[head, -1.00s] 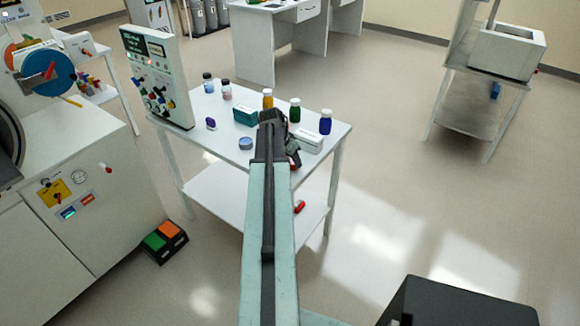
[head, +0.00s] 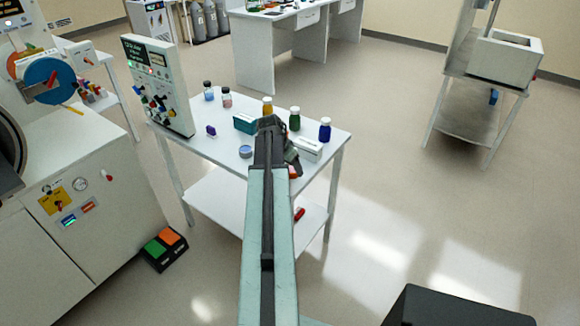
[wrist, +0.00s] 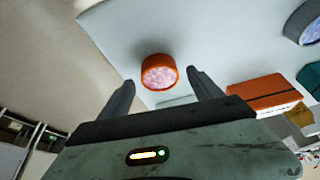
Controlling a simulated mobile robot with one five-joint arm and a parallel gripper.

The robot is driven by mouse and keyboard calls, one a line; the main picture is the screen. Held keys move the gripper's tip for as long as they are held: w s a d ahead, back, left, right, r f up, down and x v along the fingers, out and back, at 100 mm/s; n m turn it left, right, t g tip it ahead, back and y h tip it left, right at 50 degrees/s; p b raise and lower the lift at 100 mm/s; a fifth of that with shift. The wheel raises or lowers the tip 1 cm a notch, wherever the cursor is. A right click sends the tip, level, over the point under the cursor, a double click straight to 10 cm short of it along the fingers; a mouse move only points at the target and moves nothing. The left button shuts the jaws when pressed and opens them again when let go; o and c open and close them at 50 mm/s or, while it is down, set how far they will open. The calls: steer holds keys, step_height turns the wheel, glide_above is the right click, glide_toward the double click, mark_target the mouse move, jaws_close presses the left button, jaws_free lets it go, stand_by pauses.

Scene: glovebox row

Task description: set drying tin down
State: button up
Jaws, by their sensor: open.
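The drying tin is a short round orange tin (wrist: 160,74) with a speckled pinkish face. In the wrist view it sits on the pale table surface, between and slightly beyond my fingertips. My gripper (wrist: 161,78) is open, with a visible gap between each finger and the tin. In the head view my gripper (head: 292,158) is over the front part of the white table (head: 215,160), mostly hidden by my arm. A small red-orange patch (head: 293,172) shows just below it, probably the tin.
A blue-grey round tin (head: 246,152), a teal box (head: 245,123), a white box (head: 308,149) and several bottles stand nearby on the table. An upright panel (head: 158,85) stands at its left end. A red object (head: 299,214) lies on the lower shelf.

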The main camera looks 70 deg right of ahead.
steer(key=p+v, duration=0.8)
steer(key=v, duration=0.2)
steer(key=shift+r+p, duration=0.35)
steer(key=shift+a, duration=0.1)
steer(key=w+a+f+n+t+y, duration=0.15)
steer(key=w+a+n, duration=0.85)
steer(key=w+a, duration=1.55)
steer(key=w+a+n+y, duration=0.1)
steer(key=a+n, duration=0.5)
steer(key=a, duration=1.2)
steer(key=w+a+n+y, duration=0.1)
steer(key=w+a+n, duration=0.2)
steer(key=a, duration=1.6)
steer(key=n, duration=0.3)
steer(key=shift+a+f+y, duration=0.2)
steer(key=shift+f+y, duration=0.1)
steer(key=shift+y, duration=0.05)
